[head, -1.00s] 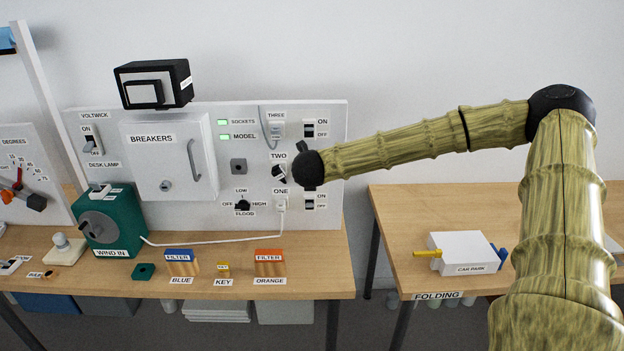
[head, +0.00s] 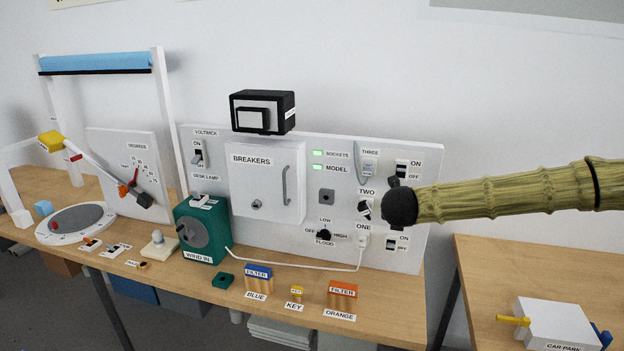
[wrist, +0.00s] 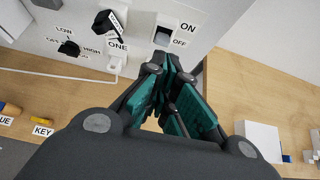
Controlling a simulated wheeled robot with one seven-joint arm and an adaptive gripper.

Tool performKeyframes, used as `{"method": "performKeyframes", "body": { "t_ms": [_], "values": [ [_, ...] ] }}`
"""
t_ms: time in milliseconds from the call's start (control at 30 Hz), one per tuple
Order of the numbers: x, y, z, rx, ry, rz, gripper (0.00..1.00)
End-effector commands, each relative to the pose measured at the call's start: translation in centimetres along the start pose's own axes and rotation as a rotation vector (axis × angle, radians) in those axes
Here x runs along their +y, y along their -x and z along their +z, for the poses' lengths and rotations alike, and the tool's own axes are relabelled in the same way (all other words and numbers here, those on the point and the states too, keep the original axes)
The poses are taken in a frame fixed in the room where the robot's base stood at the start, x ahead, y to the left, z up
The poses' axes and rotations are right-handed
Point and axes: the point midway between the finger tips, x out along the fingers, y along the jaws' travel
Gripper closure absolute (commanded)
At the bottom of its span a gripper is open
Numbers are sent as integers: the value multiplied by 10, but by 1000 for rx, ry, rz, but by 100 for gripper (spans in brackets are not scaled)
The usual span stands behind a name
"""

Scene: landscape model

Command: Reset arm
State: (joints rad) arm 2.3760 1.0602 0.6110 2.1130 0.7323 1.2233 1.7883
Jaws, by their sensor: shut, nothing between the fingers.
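My arm (head: 510,196) reaches in from the right in the head view. It is bamboo-patterned with a dark wrist joint in front of the right part of the white control panel (head: 345,150). In the wrist view my gripper (wrist: 165,75) has dark links and teal finger pads. Its fingers are together with nothing between them. They point toward the panel's lower edge, near the lower ON/OFF switch (wrist: 163,37) and the plug at ONE (wrist: 115,65). In the head view the fingers are mostly hidden behind the wrist.
The wooden bench (head: 390,300) carries a green winder (head: 202,230), blue filter (head: 259,278), key (head: 296,293) and orange filter (head: 342,294). A white cable (head: 300,267) runs to the panel. A second table (head: 490,260) at right holds the car park box (head: 558,323); a gap separates the tables.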

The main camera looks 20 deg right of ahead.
Motion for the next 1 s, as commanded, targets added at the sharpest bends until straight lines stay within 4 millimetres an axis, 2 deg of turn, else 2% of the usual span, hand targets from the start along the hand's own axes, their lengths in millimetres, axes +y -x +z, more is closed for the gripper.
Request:
{"method": "performKeyframes", "body": {
  "t_ms": [167, 267, 467, 600, 833, 1000],
  "values": [
    [8, -2, -14, 2, 77, 10, 100],
    [24, -7, -42, 6, 225, 32, 100],
    [60, -14, -124, 18, 654, 110, 100],
    [79, -15, -188, 25, 958, 183, 100],
    [95, -6, -295, 26, 1446, 332, 100],
    [93, 9, -374, 15, 1794, 471, 100]
  ]
}}
